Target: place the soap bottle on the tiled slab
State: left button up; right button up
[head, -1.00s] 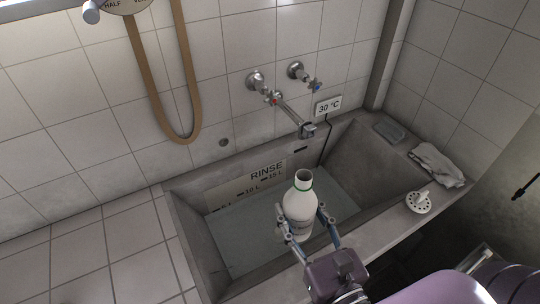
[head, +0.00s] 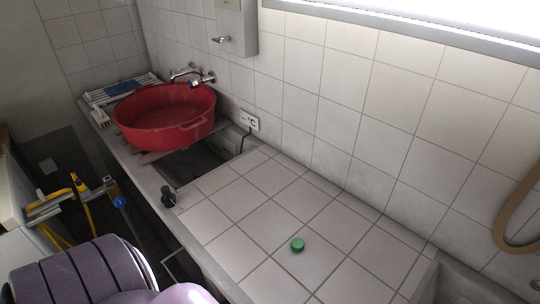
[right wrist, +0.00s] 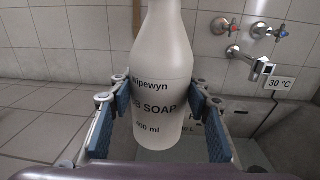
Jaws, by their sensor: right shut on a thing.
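The white soap bottle (right wrist: 160,85) stands upright between the blue pads of my right gripper (right wrist: 160,140) in the right wrist view, with its label facing the camera. My right gripper is shut on it, with the grey basin below and behind. The bottle's top is outside that view. The tiled slab (head: 262,225) lies in the middle of the head view, and a green round cap (head: 297,245) rests on it. Neither gripper shows in the head view.
A red tub (head: 165,118) sits over the far basin, with wall taps (head: 190,76) behind it. A small dark object (head: 168,196) stands at the slab's front left. The rest of the slab is bare. Wall taps (right wrist: 262,30) show beyond the bottle.

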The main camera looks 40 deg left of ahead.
aim_at(282, 235)
jog(key=k+j+u, duration=0.15)
jog(key=j+u, duration=0.2)
jog(key=k+j+u, duration=0.15)
jog(key=u, duration=0.25)
jog(key=j+u, duration=0.35)
jog(key=j, duration=0.15)
jog(key=k+j, duration=0.1)
jog(key=j, duration=0.45)
